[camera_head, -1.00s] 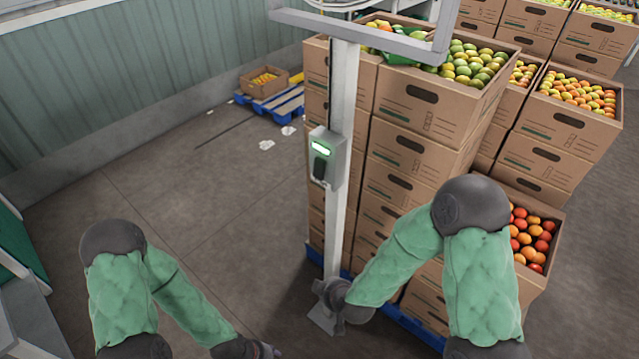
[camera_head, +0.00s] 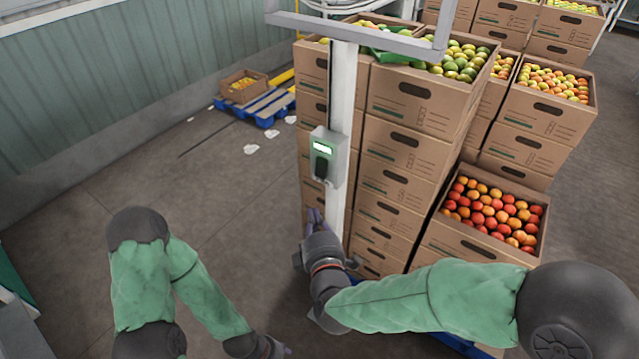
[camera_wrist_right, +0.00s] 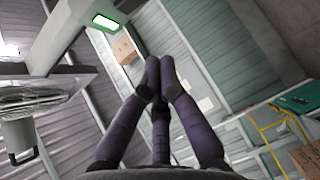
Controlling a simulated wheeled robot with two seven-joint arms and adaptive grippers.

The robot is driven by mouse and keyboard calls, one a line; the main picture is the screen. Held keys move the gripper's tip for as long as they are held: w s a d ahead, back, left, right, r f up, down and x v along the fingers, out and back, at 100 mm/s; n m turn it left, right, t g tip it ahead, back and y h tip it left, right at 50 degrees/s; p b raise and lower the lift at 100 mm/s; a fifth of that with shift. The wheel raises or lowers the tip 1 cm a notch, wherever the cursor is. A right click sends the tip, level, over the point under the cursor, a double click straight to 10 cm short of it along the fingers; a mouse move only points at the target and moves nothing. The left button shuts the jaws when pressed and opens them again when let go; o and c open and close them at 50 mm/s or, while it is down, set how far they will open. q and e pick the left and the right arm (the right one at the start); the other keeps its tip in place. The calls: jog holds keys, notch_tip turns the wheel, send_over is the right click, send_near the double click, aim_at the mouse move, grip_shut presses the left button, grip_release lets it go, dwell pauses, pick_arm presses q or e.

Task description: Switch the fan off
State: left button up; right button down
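A grey switch box (camera_head: 338,160) is fixed to the white post (camera_head: 342,95). It has a lit green-white panel (camera_head: 323,147) and a black switch (camera_head: 321,167) below it. My right gripper (camera_head: 313,217) is below the box, close to the post, its purple fingers pointing up and apart from the switch. In the right wrist view its fingertips (camera_wrist_right: 160,66) are together with nothing between them, and the lit panel (camera_wrist_right: 106,21) is at upper left. A wire fan cage (camera_wrist_right: 35,95) shows at the left. My left gripper (camera_head: 278,350) is low, mostly hidden.
Stacked cardboard boxes (camera_head: 405,140) of fruit stand right behind the post. An open box of red and orange fruit (camera_head: 470,243) is near my right arm. A blue pallet (camera_head: 262,106) with a small box lies at the back left.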

dwell(0.3)
jog(key=b, duration=0.2)
send_near(316, 175)
jog(key=w+a, duration=0.3)
jog(key=a, duration=0.1)
jog(key=shift+w+d+f+b, duration=0.1)
jog(key=shift+w+d+b, duration=0.4)
jog(key=shift+w+d, duration=0.85)
jog(key=shift+w+d+f+n+t+b, duration=0.2)
jog(key=shift+w+f+n+t+b, duration=0.2)
jog(key=shift+b, duration=0.6)
jog(key=shift+r, duration=0.15)
